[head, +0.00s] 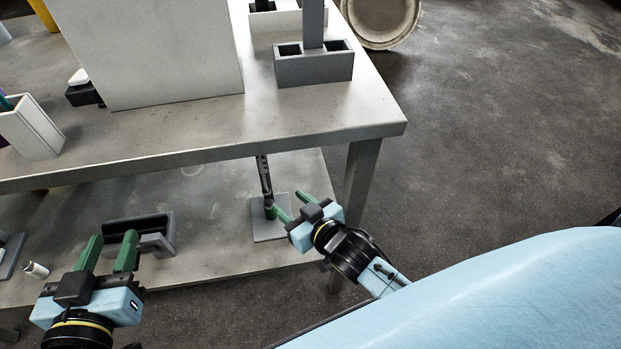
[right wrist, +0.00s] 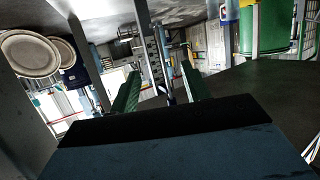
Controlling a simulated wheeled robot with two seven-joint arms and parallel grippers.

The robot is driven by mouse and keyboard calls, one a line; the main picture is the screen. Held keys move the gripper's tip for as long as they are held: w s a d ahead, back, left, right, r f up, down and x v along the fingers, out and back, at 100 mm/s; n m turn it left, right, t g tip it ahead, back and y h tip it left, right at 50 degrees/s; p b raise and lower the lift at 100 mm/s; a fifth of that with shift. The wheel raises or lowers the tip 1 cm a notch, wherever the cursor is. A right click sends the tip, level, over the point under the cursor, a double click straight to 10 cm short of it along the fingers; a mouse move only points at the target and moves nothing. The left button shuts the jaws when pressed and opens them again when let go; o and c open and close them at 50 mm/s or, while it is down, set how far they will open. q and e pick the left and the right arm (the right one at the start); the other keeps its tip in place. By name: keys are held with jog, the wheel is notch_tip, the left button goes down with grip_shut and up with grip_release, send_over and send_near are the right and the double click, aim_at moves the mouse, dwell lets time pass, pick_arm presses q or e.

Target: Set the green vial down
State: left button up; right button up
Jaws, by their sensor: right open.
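A small green piece (head: 270,211), which looks like the green vial, stands at the foot of the dark upright disperser column (head: 264,178), over a grey square base plate (head: 270,232) on the lower shelf. It is small, and I cannot tell whether it rests on the plate. My right gripper (head: 294,205) is open just right of it, its green fingers parted; the near fingertip appears close to the green piece. In the right wrist view the fingers (right wrist: 161,88) are apart, with the vial not clearly visible. My left gripper (head: 108,251) is open and empty at the lower left.
A dark open holder (head: 150,233) stands on the lower shelf (head: 210,235) behind my left gripper. The upper tabletop (head: 195,125) overhangs the shelf, and a table leg (head: 361,185) stands right of the column.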

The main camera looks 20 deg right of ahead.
jog(key=s+r, duration=0.3)
jog(key=r, duration=0.5)
jog(key=s+d+r+t, duration=0.1)
jog(key=s+r, duration=0.2)
jog(key=r, duration=0.6)
jog(key=shift+s+d+r, duration=0.2)
jog(key=shift+s+r, duration=0.05)
jog(key=shift+s, duration=0.15)
